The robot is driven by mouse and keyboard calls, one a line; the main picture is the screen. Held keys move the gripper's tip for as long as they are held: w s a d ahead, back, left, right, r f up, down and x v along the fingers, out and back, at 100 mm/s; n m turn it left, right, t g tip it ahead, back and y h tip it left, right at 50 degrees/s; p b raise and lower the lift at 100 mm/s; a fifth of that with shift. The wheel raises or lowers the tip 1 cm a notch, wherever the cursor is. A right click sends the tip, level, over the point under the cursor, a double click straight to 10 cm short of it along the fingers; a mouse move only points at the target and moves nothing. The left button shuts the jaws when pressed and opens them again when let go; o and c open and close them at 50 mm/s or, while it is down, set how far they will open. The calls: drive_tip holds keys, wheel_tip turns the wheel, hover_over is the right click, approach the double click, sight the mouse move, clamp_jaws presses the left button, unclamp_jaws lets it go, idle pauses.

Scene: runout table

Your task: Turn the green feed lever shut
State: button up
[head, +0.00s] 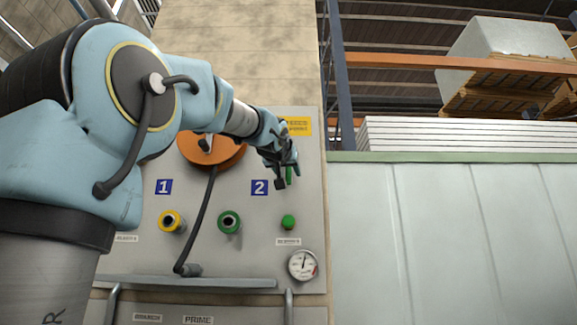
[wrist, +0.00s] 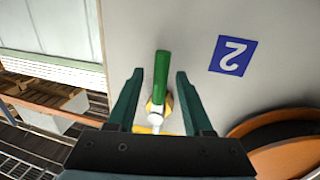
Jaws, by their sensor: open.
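The green feed lever (wrist: 162,72) shows in the wrist view as a long green handle on a pale grey stem, with yellow behind the stem. In the head view a short green length of the lever (head: 289,174) shows upright beside my fingers; the rest is hidden by my gripper. My gripper (head: 286,173) is open in front of the panel's upper right part. In the wrist view my gripper (wrist: 159,74) has one finger on each side of the lever, with a gap visible on both sides. The lever is between the fingers but not clamped.
The grey panel (head: 255,255) carries blue signs 1 (head: 164,187) and 2 (head: 260,187), a yellow port (head: 170,222), a green port (head: 229,222), a green knob (head: 288,222) and a gauge (head: 303,265). A dark hose (head: 204,220) hangs from an orange disc (head: 222,158) left of my gripper.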

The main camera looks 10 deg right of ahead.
drive_tip(key=shift+w+d, duration=0.15)
drive_tip(key=shift+w, duration=0.25)
clamp_jaws()
idle(1.3)
